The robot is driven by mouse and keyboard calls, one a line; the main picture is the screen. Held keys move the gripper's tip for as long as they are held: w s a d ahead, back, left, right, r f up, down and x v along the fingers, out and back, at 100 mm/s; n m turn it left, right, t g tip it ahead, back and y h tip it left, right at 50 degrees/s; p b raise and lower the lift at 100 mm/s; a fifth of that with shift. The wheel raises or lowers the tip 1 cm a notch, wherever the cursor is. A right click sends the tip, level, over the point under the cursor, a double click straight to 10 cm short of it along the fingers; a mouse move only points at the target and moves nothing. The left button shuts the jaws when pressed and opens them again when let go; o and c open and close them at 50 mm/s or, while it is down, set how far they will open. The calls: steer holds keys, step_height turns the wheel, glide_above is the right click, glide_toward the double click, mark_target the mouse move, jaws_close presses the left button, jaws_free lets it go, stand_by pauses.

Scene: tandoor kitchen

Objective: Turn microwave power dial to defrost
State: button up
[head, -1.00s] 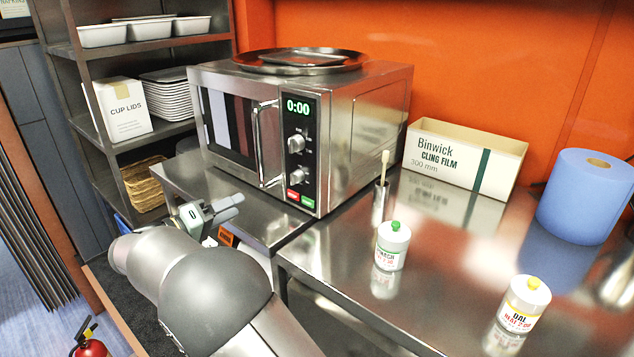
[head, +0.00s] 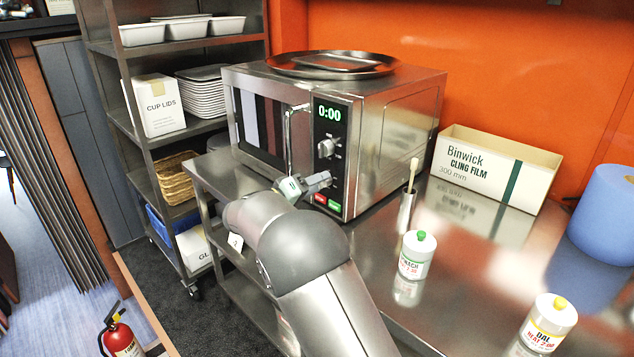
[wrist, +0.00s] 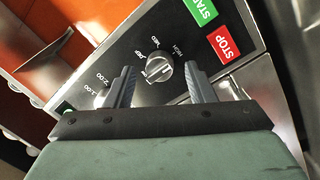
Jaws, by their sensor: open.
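The microwave (head: 400,125) stands on the steel counter, its display reading 0:00. In the head view its upper dial (head: 326,147) shows, while my gripper (head: 322,182) covers the lower dial. In the wrist view a round silver dial (wrist: 159,70) sits between the two fingertips of my gripper (wrist: 160,80). The printed words HIGH and MED are beside the dial, with a partly legible DEF mark to their left. My gripper is open, one finger on each side of the dial, with gaps visible. I cannot tell exactly which mark the dial points at.
Red STOP (wrist: 224,44) and green START (wrist: 201,10) buttons lie close to the right finger. The door handle (head: 290,140) stands out left of the panel.

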steer(key=shift+w+d, duration=0.25)
steer(key=c, duration=1)
steer(key=shift+o, duration=0.2)
